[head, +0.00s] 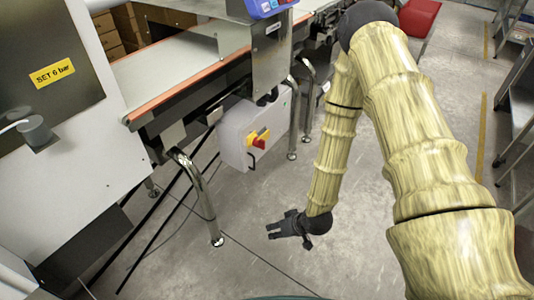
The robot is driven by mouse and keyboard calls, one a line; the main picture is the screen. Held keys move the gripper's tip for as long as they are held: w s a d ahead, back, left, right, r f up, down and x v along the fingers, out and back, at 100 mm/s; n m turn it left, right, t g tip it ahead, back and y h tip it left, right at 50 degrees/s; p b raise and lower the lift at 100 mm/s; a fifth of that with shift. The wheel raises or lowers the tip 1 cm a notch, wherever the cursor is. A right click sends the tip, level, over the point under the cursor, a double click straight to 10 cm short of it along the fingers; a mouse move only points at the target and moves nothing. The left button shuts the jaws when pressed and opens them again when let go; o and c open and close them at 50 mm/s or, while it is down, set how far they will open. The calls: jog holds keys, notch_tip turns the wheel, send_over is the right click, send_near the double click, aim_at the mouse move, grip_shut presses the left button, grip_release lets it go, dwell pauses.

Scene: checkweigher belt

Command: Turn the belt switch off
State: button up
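The belt switch (258,138) is a red and yellow control on the front of a light grey box (232,130). The box hangs below the belt's frame, near the middle of the head view. The switch is small here, and I cannot tell its setting. My gripper (270,232) is black and low over the floor, below and slightly right of the switch in the picture. Its fingers point left. It is apart from the switch and the box, with nothing visible in it. I cannot tell how wide the fingers stand.
The conveyor belt (175,68) with its orange edge runs above the box. A bent metal leg (203,200) stands left of my gripper. A white cabinet (60,165) fills the left. Steps (515,110) stand at the far right. Floor around my gripper is clear.

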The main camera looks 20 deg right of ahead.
jog(key=w+d+f+n+t+y+b, duration=0.1)
jog(key=w+d+t+y+b, duration=0.15)
jog(key=w+b, duration=0.6)
jog(key=w+d+f+n+t+y+b, duration=0.1)
jog(key=w+d+t+b, duration=0.15)
jog(key=w+b, duration=0.65)
jog(key=w+d+r+n+t+y+b, duration=0.45)
jog(key=w+d+b, duration=0.6)
jog(key=w, duration=0.35)
jog(key=w+a+h+b, duration=0.1)
jog(key=w+a+b, duration=0.4)
jog(key=w+a, duration=0.2)
jog(key=shift+w+a+r, duration=0.15)
jog(key=shift+w+r, duration=0.25)
jog(key=shift+w, duration=0.15)
jog(key=shift+g, duration=0.25)
grip_shut()
